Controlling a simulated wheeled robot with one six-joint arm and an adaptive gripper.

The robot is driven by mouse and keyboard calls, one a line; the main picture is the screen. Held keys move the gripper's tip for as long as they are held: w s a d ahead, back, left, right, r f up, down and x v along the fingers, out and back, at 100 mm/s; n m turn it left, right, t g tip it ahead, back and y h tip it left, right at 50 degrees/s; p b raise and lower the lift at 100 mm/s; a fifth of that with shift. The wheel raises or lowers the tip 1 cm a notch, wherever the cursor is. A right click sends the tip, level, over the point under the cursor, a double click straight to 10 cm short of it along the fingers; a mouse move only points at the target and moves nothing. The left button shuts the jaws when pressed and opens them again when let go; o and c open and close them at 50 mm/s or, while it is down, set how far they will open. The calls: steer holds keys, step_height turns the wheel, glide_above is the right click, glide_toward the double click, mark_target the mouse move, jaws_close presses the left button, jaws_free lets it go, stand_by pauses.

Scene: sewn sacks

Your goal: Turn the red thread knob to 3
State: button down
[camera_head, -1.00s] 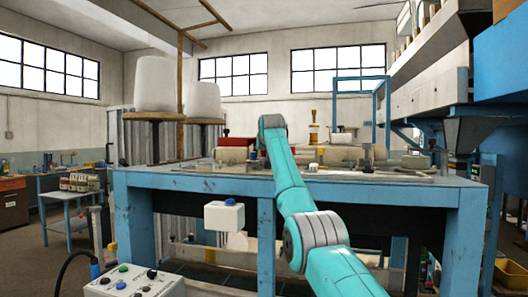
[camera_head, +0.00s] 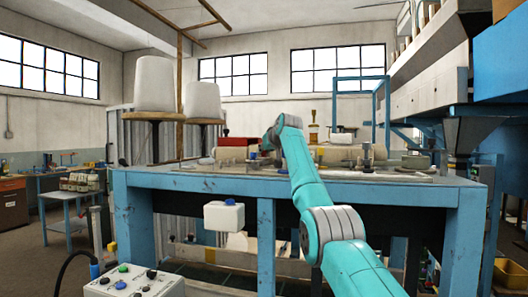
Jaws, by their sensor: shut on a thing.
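A red box-like unit (camera_head: 238,142) sits on the sewing bench, left of my arm, with a small dark red knob-like piece (camera_head: 226,132) standing at its top left. My gripper (camera_head: 267,145) is small, dark and partly hidden by my teal wrist, at the right end of the red unit. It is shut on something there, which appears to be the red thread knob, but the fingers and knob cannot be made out. The dial numbers and the knob's setting are not readable from here.
The blue bench (camera_head: 150,180) spans the middle, with sacks, small fittings and a yellow post (camera_head: 314,128) on top. White thread cones (camera_head: 155,84) stand at the back left. A control box (camera_head: 135,283) is at front left. Heavy machinery (camera_head: 425,95) overhangs the right.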

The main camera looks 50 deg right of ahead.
steer(key=shift+n+t+y, duration=0.4)
steer(key=shift+n+y, duration=0.3)
steer(key=c, duration=1)
jaws_free()
steer(key=shift+o, duration=0.2)
steer(key=shift+s, duration=0.15)
steer(key=v, duration=1.1)
steer(key=shift+s, duration=0.35)
steer(key=shift+a+r, duration=0.1)
